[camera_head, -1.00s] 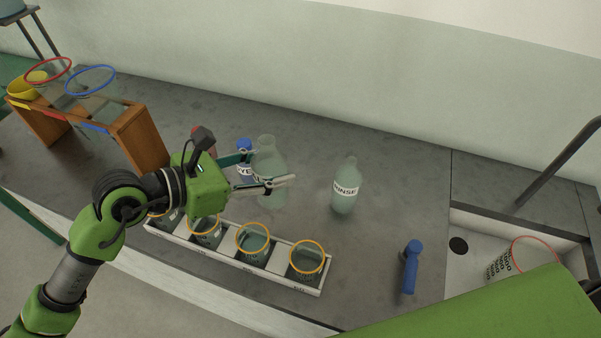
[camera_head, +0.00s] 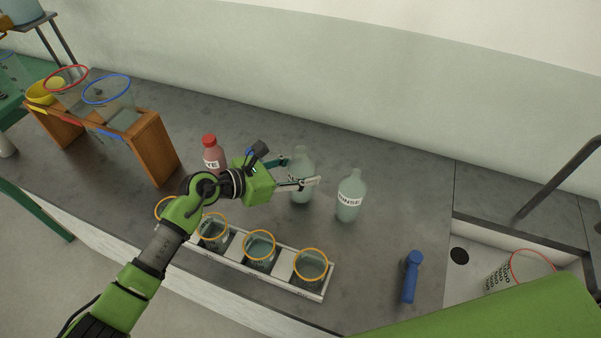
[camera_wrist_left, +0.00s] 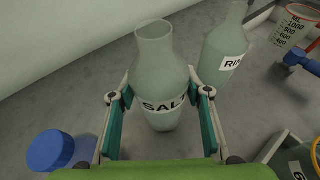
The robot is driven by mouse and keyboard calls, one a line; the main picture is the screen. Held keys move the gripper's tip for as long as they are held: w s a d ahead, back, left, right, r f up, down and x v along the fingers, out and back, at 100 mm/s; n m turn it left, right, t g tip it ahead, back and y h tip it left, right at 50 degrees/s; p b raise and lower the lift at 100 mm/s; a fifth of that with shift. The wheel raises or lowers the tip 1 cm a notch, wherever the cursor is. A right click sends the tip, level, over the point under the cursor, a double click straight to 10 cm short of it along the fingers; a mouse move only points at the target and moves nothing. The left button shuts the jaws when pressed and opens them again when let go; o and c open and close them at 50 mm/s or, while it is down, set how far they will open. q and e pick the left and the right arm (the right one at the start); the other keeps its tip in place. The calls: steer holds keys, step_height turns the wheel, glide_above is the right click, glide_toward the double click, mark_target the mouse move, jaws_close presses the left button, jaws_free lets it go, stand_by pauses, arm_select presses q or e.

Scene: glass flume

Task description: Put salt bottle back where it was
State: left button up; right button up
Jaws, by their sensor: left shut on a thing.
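The salt bottle (camera_head: 301,165) is pale, clear glass and stands upright, left of the rinse bottle (camera_head: 351,197). In the left wrist view the salt bottle (camera_wrist_left: 157,75) shows its SALT label between the fingers. My left gripper (camera_head: 300,184) is shut around its body. I cannot tell whether its base touches the bench. The rinse bottle (camera_wrist_left: 222,48) is close on the right in the wrist view, with a small gap. My right gripper is not in view.
A red-capped dye bottle (camera_head: 212,158) stands left of my gripper. A blue cap (camera_wrist_left: 50,152) is near my left finger. A white rack (camera_head: 230,257) with orange-rimmed beakers lies in front. A blue-handled tool (camera_head: 411,277) and sink (camera_head: 478,240) are right. The bench behind the bottles is clear.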

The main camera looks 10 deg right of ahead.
arm_select(q)
steer(key=shift+f, duration=0.75)
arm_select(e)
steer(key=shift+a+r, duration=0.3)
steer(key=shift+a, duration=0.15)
arm_select(q)
steer(key=shift+f, duration=0.25)
steer(key=o, duration=1.1)
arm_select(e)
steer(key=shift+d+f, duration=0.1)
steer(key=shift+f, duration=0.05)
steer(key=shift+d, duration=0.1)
arm_select(q)
steer(key=shift+r, duration=0.15)
